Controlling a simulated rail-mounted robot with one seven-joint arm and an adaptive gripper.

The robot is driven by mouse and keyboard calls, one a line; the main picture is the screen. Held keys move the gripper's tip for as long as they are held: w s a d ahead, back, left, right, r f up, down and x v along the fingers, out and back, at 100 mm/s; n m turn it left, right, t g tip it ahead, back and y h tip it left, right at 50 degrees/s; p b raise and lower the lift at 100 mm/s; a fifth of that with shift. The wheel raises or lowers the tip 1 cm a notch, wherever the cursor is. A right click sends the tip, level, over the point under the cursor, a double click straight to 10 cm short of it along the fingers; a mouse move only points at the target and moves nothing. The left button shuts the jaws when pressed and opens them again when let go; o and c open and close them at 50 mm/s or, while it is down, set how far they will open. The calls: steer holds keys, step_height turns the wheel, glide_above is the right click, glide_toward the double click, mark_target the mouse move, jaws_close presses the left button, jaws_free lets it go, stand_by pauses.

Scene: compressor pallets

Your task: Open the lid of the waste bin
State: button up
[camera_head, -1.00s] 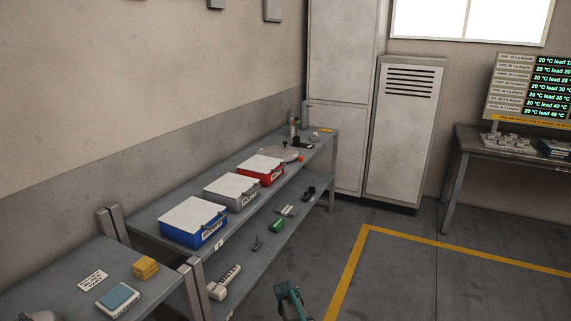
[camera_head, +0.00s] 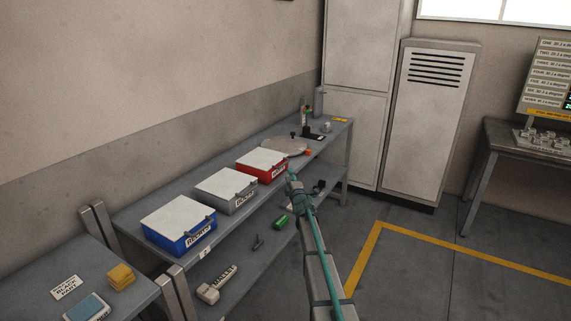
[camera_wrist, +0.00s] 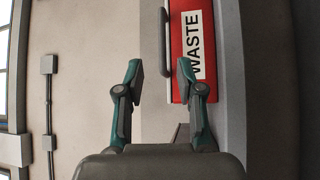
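The waste bin (camera_head: 277,173) is a red box with a white lid (camera_head: 262,160), standing on the bench. The lid looks shut. In the wrist view its red front with a WASTE label (camera_wrist: 193,48) is at the top, right of centre, and a grey handle (camera_wrist: 164,42) runs along the lid's edge. My gripper (camera_wrist: 159,72) is open and empty, its two fingers apart below the handle in that view and not touching it. In the head view my gripper (camera_head: 292,178) is just in front of the bin's right end.
A grey bin (camera_head: 238,203) and a blue bin (camera_head: 187,238) with white lids stand left of the waste bin. A round plate (camera_head: 284,146) lies behind it. The lower shelf holds a green item (camera_head: 281,222). Open floor (camera_head: 420,265) lies to the right.

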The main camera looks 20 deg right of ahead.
mark_target(285, 164)
steer(key=p+x, duration=0.1)
steer(key=x, duration=0.4)
steer(key=p+x, duration=0.2)
steer(key=x, duration=0.3)
steer(key=shift+w+d+f, duration=0.15)
steer(key=shift+w+d, duration=0.1)
steer(key=shift+w, duration=0.1)
jaws_close()
